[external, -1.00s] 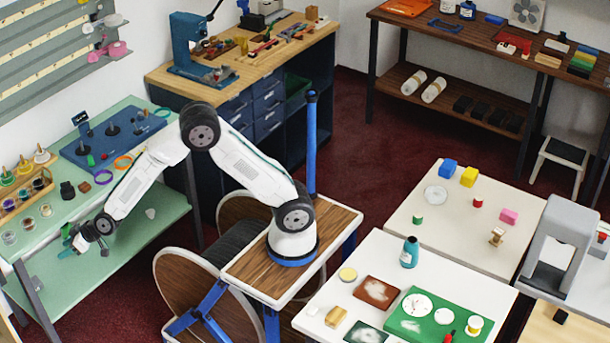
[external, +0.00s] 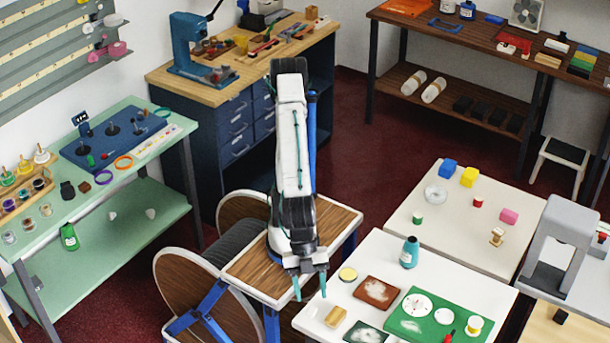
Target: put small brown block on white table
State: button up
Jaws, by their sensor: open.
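A small dark brown block (external: 84,187) sits on the green table at the left, beside a dark jar. A lighter tan block (external: 336,316) lies on the near white table (external: 450,276), close to its left front edge. I cannot tell for sure which of the two is the small brown block. My gripper (external: 310,287) is open, with its teal fingers pointing down and nothing visible between them. In the picture it shows by the left edge of the near white table, above and left of the tan block. Its height cannot be told.
The near white table also holds a teal bottle (external: 409,252), a brown plate (external: 377,292) and a green board (external: 425,324). A second white table (external: 460,214) stands behind it with several small blocks. A green bottle (external: 69,236) stands on the green table's lower shelf.

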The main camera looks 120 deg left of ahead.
jog(key=w+a+n+y, duration=0.1)
jog(key=a+n+y, duration=0.15)
jog(key=a, duration=1.05)
jog(key=s+a+n+g, duration=0.1)
jog(key=s+a+n, duration=0.2)
jog(key=a, duration=0.6)
jog(key=s+a+f+n+g, duration=0.1)
jog(key=s+a+n+g, duration=0.1)
jog(key=s+a+n, duration=0.2)
jog(key=s+a+y, duration=0.1)
jog(key=s+a, duration=0.2)
jog(key=a, duration=0.2)
jog(key=shift+s+a+f+n, duration=0.15)
jog(key=shift+s+a+n, duration=0.2)
jog(key=shift+s, duration=0.2)
jog(key=shift+c, duration=0.3)
